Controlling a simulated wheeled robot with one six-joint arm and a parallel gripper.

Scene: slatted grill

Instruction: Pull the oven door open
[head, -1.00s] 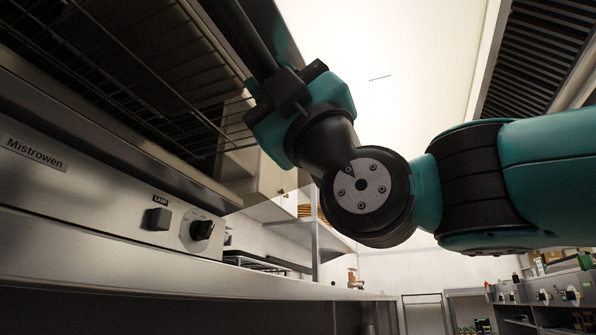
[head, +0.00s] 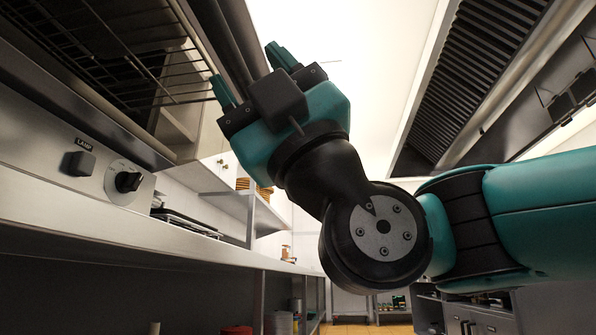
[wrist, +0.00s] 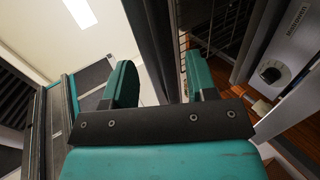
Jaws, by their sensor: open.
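The oven stands at the left in the head view, with its control panel (head: 50,150) below and wire racks (head: 110,55) visible inside its open front. A long dark bar (head: 233,45), apparently the handle or edge of the oven door, runs down from the top edge. My gripper (head: 251,73) is open, with one teal finger on each side of this bar. In the wrist view, my gripper (wrist: 160,75) also shows its fingers apart, and the dark bar (wrist: 158,40) passes between them. Whether either finger touches it, I cannot tell.
A steel counter (head: 130,228) runs along the left below the oven. Shelves (head: 268,210) stand beyond it. A slatted hood (head: 470,75) hangs at the upper right. Cabinets (head: 470,310) stand at the lower right. The floor between is partly hidden by my arm.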

